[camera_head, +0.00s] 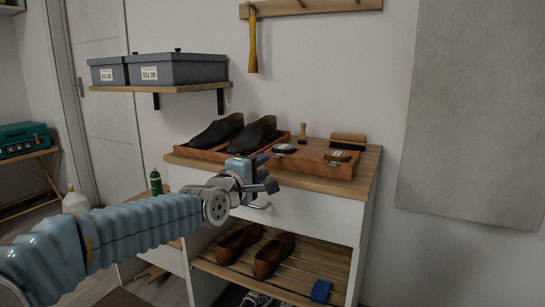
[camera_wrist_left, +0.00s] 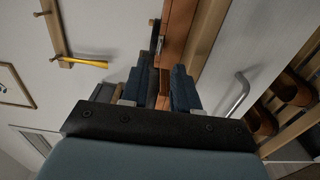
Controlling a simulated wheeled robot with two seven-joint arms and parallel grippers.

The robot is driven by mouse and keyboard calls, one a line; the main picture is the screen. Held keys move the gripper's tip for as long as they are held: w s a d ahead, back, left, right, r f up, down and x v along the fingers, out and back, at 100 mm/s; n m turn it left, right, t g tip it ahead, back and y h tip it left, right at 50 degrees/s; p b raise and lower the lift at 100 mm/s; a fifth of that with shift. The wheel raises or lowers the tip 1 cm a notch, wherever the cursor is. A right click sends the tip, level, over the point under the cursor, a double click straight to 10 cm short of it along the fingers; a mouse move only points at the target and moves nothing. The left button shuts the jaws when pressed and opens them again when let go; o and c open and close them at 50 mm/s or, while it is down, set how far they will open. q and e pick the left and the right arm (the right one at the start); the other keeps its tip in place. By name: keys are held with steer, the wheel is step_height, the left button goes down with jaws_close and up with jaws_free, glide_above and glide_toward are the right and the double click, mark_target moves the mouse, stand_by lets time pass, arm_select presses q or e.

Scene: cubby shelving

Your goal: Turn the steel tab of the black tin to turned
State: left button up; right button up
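Two small dark round tins sit in the open wooden box on the cabinet top: one tin (camera_head: 338,156) at the right and another tin (camera_head: 285,148) nearer my gripper. Both look dark, and I cannot tell which is the black one; no steel tab can be made out on either. My left gripper (camera_head: 266,172) is in front of the box's left part, close to its front edge. In the left wrist view its two blue fingers (camera_wrist_left: 164,78) stand apart, with the box's wood showing between them and nothing held. My right gripper is not in view.
The wooden box (camera_head: 318,166) lies on the cabinet top with black shoes (camera_head: 255,135), a small brush (camera_head: 302,133) and a larger brush (camera_head: 348,138) around it. A drawer handle (camera_wrist_left: 238,95) juts out below. Brown shoes (camera_head: 272,255) stand on the slatted rack.

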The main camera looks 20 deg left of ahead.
mark_target(275, 157)
arm_select(q)
steer(key=w, duration=0.2)
steer(key=w+p, duration=0.1)
steer(key=w, duration=0.3)
steer(key=shift+w+d+p, duration=0.3)
steer(key=shift+w+p, duration=0.1)
steer(key=shift+c, duration=0.4)
jaws_close()
